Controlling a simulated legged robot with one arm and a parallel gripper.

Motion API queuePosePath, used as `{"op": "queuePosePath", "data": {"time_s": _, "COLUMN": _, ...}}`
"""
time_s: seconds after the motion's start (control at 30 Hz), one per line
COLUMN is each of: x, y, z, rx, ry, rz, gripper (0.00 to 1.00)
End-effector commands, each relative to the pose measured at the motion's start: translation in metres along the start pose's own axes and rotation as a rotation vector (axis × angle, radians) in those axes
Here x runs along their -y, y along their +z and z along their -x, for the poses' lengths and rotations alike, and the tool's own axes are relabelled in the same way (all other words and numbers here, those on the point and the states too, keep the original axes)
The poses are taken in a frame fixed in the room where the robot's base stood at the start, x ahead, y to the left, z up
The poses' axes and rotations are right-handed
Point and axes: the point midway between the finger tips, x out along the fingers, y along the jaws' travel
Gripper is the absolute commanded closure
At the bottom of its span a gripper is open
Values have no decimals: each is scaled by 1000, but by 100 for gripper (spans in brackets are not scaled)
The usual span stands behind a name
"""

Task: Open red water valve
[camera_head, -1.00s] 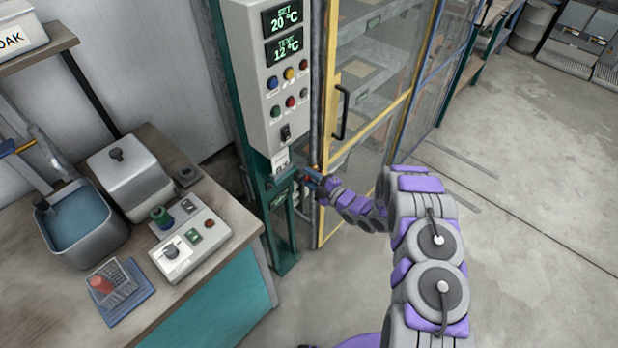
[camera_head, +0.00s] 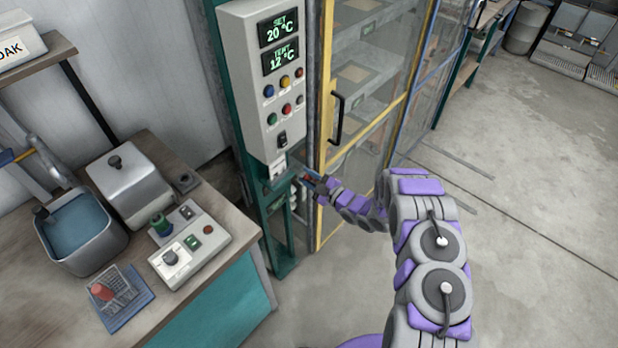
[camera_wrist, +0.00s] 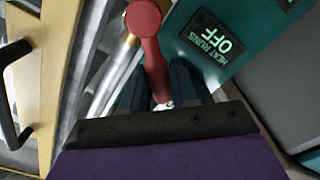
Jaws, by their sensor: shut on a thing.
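The red water valve handle (camera_wrist: 149,45) shows in the wrist view at the top middle, a red lever with a rounded end. It runs down between the two dark fingers of my gripper (camera_wrist: 164,84), which are shut on it. In the head view my gripper (camera_head: 313,178) is just below the control box, beside the green post. The valve is mostly hidden there by my gripper. The valve's body and the far end of its pipe are not clear.
A grey control box (camera_head: 263,80) with displays and buttons hangs on the green post. The yellow-framed cabinet door (camera_head: 372,120) with a black handle (camera_head: 337,118) stands close on the right. A sign reading "HEAT RUNS OFF" (camera_wrist: 213,38) is near the fingers. A workbench (camera_head: 225,250) stands left.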

Motion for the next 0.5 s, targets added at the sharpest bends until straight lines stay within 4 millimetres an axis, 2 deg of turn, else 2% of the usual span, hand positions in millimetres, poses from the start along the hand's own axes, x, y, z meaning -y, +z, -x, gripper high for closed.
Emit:
{"op": "queuePosePath", "data": {"time_s": 0.07, "x": 2, "y": 0, "z": 0, "rx": 0, "ry": -3, "rz": -1, "gripper": 100}}
{"op": "queuePosePath", "data": {"time_s": 0.1, "x": 1, "y": 0, "z": 0, "rx": 0, "ry": -3, "rz": -1, "gripper": 69}}
{"op": "queuePosePath", "data": {"time_s": 0.3, "x": 0, "y": -1, "z": 0, "rx": -1, "ry": 0, "rz": 1, "gripper": 51}}
{"op": "queuePosePath", "data": {"time_s": 0.5, "x": 0, "y": -1, "z": 1, "rx": -1, "ry": 1, "rz": 2, "gripper": 51}}
